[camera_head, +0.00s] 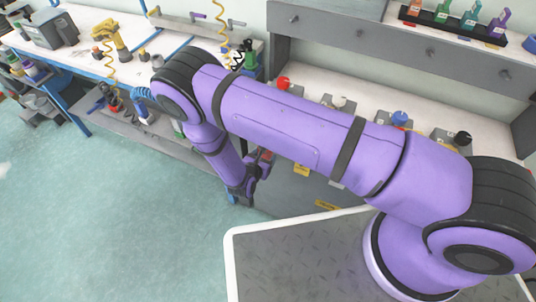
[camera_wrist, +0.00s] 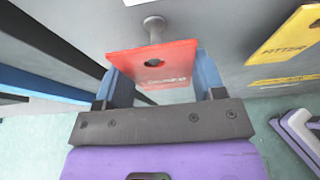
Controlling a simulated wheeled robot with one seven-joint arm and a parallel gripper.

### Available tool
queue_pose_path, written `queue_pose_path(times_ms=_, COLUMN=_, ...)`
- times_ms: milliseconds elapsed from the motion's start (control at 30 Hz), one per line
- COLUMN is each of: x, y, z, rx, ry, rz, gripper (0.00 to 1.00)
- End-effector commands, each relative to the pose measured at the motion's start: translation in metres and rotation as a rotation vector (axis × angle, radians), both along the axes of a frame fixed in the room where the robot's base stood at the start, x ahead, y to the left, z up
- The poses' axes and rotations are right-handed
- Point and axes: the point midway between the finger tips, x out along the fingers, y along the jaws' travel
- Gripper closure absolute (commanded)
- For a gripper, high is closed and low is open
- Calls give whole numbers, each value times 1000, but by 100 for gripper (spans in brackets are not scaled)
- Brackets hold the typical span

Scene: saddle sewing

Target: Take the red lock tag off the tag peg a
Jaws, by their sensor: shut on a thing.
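The red lock tag (camera_wrist: 178,68) is between the two blue fingers of my gripper (camera_wrist: 158,78) in the wrist view. The gripper is shut on it. A pale metal peg (camera_wrist: 154,26) with a round head stands on the grey panel just above the tag. The lower end of the peg meets the tag's upper edge in the picture, and I cannot tell whether they touch.
A yellow tag marked FITTER (camera_wrist: 285,48) hangs on the grey panel to the right, and yellow tags also show in the head view (camera_head: 302,170). A bench with red (camera_head: 283,83), white and blue knobs stands behind my arm. The floor (camera_head: 130,220) at left is clear.

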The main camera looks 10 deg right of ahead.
Motion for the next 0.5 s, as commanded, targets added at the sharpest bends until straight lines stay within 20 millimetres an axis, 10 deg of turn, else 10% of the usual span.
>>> queue_pose_path(times_ms=500, x=-7, y=5, z=1, rx=0, ry=1, rz=-1, gripper=54)
